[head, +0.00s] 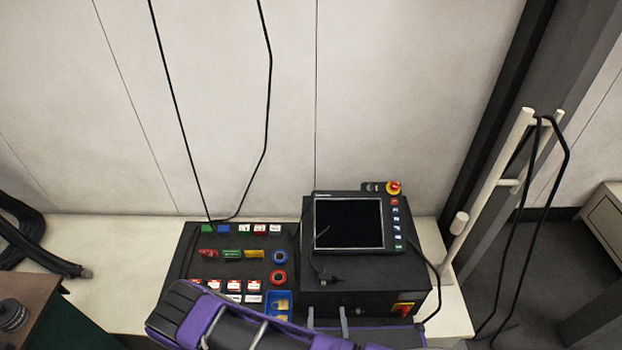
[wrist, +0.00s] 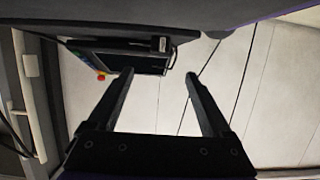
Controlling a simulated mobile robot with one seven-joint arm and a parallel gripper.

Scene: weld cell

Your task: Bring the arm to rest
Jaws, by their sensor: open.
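My gripper (wrist: 158,76) shows in the wrist view with its two dark fingers apart and nothing between them. Beyond the fingertips are the pale wall and part of a dark screen unit, which looks upside down there. In the head view my purple and black arm (head: 255,332) crosses the bottom edge, in front of the black control box and panel. Whether any of it touches them I cannot tell. The fingers are not clearly made out in the head view.
A black control box with a screen (head: 349,224) and red stop button (head: 393,187) stands on a pale bench (head: 120,285). Left of it is a panel of coloured tags (head: 232,254). A white stand (head: 490,195) with hanging cables is at right. The wall area above is mostly clear.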

